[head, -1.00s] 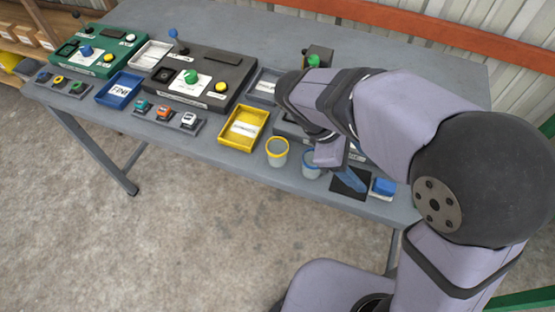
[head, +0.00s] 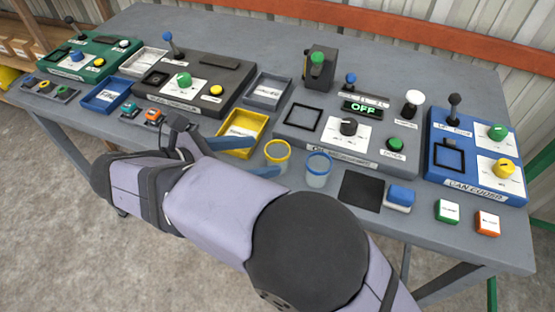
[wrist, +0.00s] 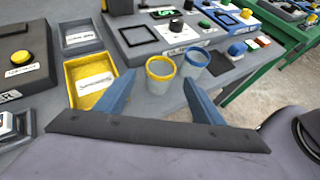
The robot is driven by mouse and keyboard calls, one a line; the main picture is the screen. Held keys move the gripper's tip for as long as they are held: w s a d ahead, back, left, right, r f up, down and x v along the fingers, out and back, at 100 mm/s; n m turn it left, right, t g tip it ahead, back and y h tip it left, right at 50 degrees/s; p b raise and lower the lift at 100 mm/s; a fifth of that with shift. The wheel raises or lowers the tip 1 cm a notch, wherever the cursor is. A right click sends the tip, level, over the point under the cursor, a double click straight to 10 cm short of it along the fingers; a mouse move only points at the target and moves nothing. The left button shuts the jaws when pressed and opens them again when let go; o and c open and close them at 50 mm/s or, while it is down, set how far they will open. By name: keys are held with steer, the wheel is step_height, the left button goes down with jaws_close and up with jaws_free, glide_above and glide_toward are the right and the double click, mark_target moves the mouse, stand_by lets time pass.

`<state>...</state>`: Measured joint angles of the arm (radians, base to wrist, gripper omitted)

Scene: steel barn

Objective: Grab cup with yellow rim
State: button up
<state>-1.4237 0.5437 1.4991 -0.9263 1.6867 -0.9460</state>
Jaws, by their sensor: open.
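The cup with the yellow rim (head: 277,155) is grey and stands upright near the table's front edge. In the wrist view, how far the cup reaches between the fingertips (wrist: 160,75) is hard to tell. A similar cup with a blue rim (head: 318,171) stands close on the right, near the right finger in the wrist view (wrist: 196,65).
A yellow tray (head: 232,153) lies left of the cups, close to the left finger. A grey panel with an OFF display (head: 290,133) is behind them. A black square pad (head: 361,192) and a blue-topped block (head: 400,197) lie to the right.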

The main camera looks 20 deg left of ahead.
mark_target(267, 155)
steer(key=shift+x, duration=3.3)
steer(key=shift+c, duration=0.6)
steer(key=c, duration=1)
